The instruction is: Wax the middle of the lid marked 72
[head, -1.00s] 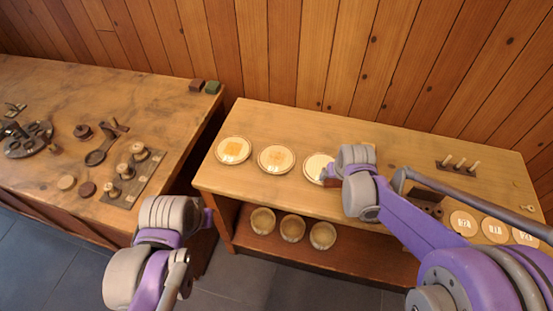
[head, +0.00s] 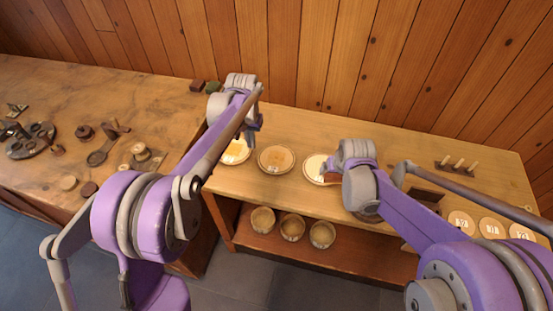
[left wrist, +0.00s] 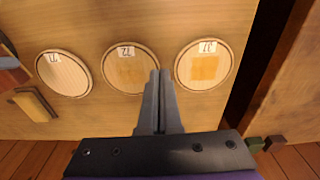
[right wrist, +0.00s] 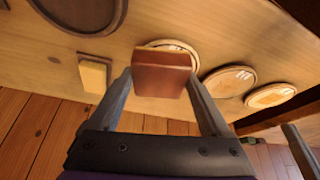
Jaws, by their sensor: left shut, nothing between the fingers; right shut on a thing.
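Three round pale lids lie in a row on the bench. My right gripper (right wrist: 160,80) is shut on a reddish-brown block (right wrist: 160,78), which partly covers the bare lid in the right wrist view. My left gripper (left wrist: 159,75) is shut and empty, over the gap between the other two lids.
A yellow block (right wrist: 94,76) on a wooden base lies on the bench near the bare lid. Three bowls (head: 292,227) stand on the lower shelf. A peg rack (head: 457,163) and more labelled discs (head: 490,228) are at right. Another table (head: 60,90) is at left.

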